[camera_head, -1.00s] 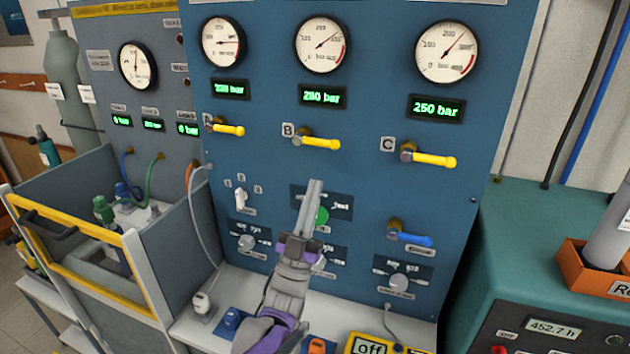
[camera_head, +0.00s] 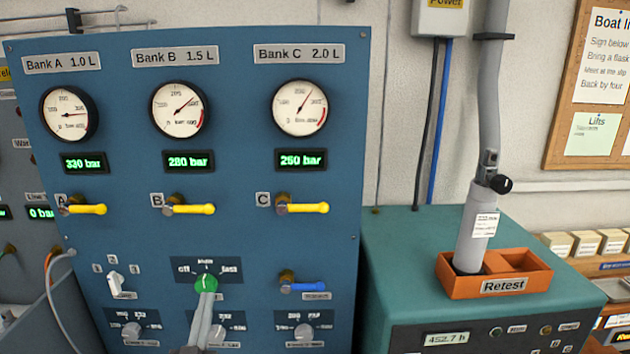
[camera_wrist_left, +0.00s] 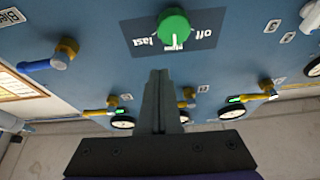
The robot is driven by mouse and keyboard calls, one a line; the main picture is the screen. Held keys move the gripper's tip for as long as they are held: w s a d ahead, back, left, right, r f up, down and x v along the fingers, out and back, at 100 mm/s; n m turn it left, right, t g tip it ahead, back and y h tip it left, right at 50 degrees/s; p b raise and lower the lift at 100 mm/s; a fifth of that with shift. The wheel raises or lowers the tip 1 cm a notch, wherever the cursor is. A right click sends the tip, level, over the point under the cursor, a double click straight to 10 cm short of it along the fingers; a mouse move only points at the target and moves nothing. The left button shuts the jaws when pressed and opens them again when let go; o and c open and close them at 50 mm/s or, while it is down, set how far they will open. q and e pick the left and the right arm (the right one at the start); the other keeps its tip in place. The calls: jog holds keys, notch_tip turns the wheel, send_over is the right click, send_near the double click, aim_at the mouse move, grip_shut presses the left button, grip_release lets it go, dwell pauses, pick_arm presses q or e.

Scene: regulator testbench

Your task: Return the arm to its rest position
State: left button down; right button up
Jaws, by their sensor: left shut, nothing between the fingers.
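My left gripper (camera_head: 207,296) comes up from the bottom of the head view in front of the blue panel (camera_head: 225,120). Its grey fingers are shut with nothing between them. Their tips appear just below the green knob (camera_head: 206,282) and overlap its lower part. In the left wrist view the shut fingers (camera_wrist_left: 160,78) point at the panel, and the green knob (camera_wrist_left: 174,24) is apart from them. The knob sits on a dark plate with "off" and "fast" labels; its white mark points to the middle label. My right gripper is not in view.
Yellow levers A (camera_head: 86,209), B (camera_head: 190,209) and C (camera_head: 304,208) and a blue lever (camera_head: 304,287) stick out from the panel. A teal cabinet (camera_head: 400,250) at right bears an orange Retest box (camera_head: 500,286) holding a grey cylinder (camera_head: 477,235).

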pick_arm(q)
jog(key=s+d+f+g+p, duration=0.2)
jog(key=s+f+g, duration=0.6)
jog(key=s, duration=0.3)
jog(key=s+d+f+g+h+p, duration=0.1)
jog(key=s+d+f+g+p, duration=0.1)
jog(key=s+f+g, duration=0.7)
jog(key=s+f, duration=0.1)
jog(key=s, duration=0.1)
jog(key=shift+s+d+f, duration=0.15)
jog(key=shift+s, duration=0.15)
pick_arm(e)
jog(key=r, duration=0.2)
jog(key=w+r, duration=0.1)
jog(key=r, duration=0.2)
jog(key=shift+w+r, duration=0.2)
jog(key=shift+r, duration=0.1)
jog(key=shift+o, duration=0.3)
